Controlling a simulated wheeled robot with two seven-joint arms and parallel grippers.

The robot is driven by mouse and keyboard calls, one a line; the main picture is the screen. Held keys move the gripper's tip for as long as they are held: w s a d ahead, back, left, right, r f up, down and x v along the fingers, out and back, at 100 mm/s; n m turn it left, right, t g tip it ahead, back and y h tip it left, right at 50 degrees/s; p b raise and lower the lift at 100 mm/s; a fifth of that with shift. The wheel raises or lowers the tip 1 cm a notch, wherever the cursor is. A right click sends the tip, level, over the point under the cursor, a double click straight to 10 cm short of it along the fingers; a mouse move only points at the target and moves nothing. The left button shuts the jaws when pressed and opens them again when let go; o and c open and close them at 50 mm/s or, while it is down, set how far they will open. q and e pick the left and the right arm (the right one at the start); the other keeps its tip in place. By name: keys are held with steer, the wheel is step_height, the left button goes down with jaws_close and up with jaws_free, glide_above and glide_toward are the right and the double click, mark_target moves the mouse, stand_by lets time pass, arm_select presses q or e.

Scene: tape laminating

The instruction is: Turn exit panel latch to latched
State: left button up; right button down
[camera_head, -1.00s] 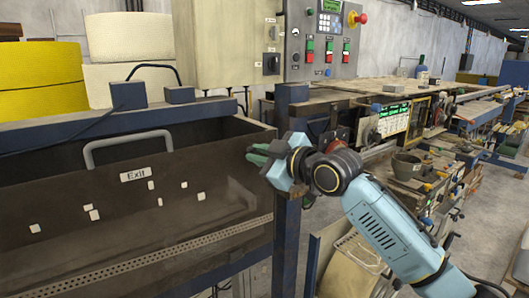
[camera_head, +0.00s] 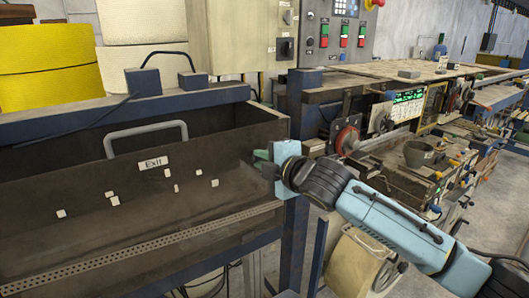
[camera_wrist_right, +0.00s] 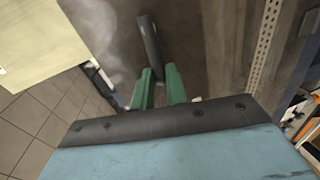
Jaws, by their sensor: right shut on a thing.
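The exit panel (camera_head: 90,200) is a dark brown board with a white "Exit" label and a grey bar handle (camera_head: 145,132) at its top. My right gripper (camera_head: 260,160) is at the panel's right end, beside the blue post. In the right wrist view its green fingers (camera_wrist_right: 159,84) are close around the lower end of a dark bar-shaped latch (camera_wrist_right: 150,45), which stands out against the brown panel. In the head view the latch is mostly hidden by the gripper, so its exact angle is hard to tell there. My left gripper is out of view.
A blue post (camera_head: 296,230) stands right next to my right gripper. A control box (camera_head: 335,35) with buttons and a red knob is above it. A perforated strip (camera_head: 150,250) runs along the panel's lower edge. A workbench with a grey pot (camera_head: 418,153) is at the right.

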steer(key=shift+f+n, duration=0.2)
steer(key=shift+n, duration=0.2)
stand_by(0.3)
steer(key=c, duration=1.4)
jaws_free()
steer(key=b+v, duration=0.2)
steer(key=v, duration=1.1)
steer(key=shift+s, duration=0.25)
